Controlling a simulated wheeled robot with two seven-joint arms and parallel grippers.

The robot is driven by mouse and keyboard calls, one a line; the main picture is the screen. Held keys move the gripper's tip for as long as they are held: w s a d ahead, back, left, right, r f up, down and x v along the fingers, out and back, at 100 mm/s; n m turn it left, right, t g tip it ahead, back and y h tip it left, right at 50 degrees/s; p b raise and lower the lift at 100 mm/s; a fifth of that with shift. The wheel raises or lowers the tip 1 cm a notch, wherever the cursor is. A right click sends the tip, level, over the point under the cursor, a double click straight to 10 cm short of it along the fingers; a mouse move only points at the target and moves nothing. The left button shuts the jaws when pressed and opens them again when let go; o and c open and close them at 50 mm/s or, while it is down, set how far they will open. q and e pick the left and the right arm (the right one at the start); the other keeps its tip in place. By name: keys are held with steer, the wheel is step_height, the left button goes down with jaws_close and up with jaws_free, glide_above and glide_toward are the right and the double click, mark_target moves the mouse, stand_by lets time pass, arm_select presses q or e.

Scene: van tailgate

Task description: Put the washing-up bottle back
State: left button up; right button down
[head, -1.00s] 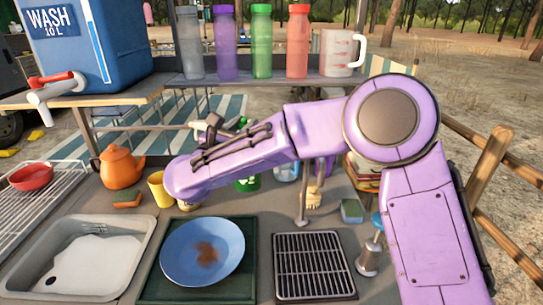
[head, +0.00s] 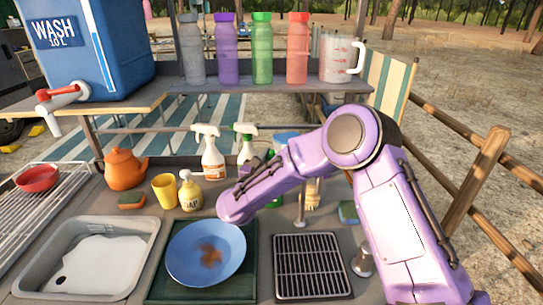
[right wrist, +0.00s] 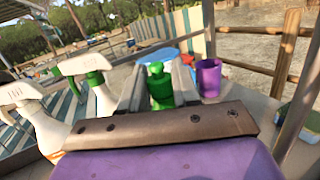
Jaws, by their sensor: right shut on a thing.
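The green washing-up bottle (right wrist: 160,88) stands between the two grey fingers of my right gripper (right wrist: 160,72) in the right wrist view. The gripper is shut on it. In the head view my purple right forearm covers most of the bottle and the gripper; a bit of green (head: 277,189) shows below the forearm. I cannot tell whether the bottle touches the counter. Two white spray bottles, one with an orange label (head: 213,158) and one with a green head (head: 246,143), stand left of it. My left gripper is not in view.
A soap pump bottle (head: 190,192), yellow cup (head: 164,190) and orange teapot (head: 122,168) stand at left. A blue plate (head: 206,254) and a drain grille (head: 310,265) lie in front. A purple cup (right wrist: 208,78) stands right of the held bottle. A shelf (head: 275,86) runs above.

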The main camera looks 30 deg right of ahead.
steer(key=shift+s, duration=0.1)
steer(key=c, duration=0.8)
jaws_free()
steer(key=shift+r, duration=0.3)
steer(key=shift+f+b+v, duration=0.15)
steer(key=shift+b+v, duration=1)
steer(key=shift+v, duration=1.9)
steer(key=shift+f+b+v, duration=0.15)
steer(key=shift+b+v, duration=1)
steer(key=shift+v, duration=1.85)
